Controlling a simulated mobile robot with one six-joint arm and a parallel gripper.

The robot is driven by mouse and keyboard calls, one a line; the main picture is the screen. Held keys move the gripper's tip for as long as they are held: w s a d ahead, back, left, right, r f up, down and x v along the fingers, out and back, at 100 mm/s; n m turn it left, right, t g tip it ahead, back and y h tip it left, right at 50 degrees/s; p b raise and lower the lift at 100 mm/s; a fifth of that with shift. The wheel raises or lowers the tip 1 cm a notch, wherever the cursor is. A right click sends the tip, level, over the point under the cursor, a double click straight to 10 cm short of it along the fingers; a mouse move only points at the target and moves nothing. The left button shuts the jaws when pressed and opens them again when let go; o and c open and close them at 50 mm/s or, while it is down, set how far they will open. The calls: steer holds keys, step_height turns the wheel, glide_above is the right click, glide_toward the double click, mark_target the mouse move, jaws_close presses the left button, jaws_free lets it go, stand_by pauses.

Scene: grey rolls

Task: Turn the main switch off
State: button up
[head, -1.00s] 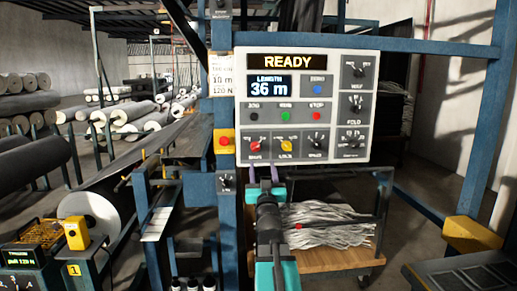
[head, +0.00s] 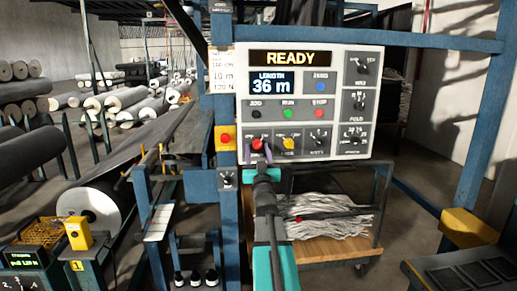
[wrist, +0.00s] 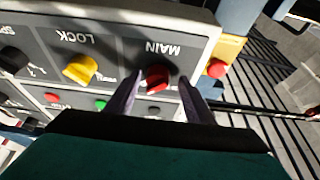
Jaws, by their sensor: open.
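The main switch is a red knob (head: 256,144) at the lower left corner of the white control panel (head: 357,59). In the wrist view the red knob (wrist: 157,76) sits under the label MAIN, upside down. My gripper (head: 258,153) is open in front of it. In the wrist view its two dark fingers (wrist: 160,82) stand on either side of the knob, with a gap showing on the right. I cannot tell whether the left finger touches it. The knob's position marks are partly hidden by the fingers.
A yellow LOCK knob (wrist: 80,69) is just beside the main switch. A red button on a yellow box (head: 225,138) is close on its other side. Green (head: 288,114) and red buttons are above. A cart with pale strands (head: 325,220) stands below the panel.

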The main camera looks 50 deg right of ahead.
steer(key=shift+w, duration=0.15)
steer(key=shift+s+d, duration=0.15)
steer(key=shift+s, duration=0.05)
steer(key=c, duration=1)
steer(key=shift+s+a+f, duration=0.1)
steer(key=shift+a, duration=0.35)
steer(key=shift+c, duration=0.2)
steer(key=shift+d, duration=0.3)
steer(key=shift+r, duration=0.25)
steer(key=shift+d, duration=0.1)
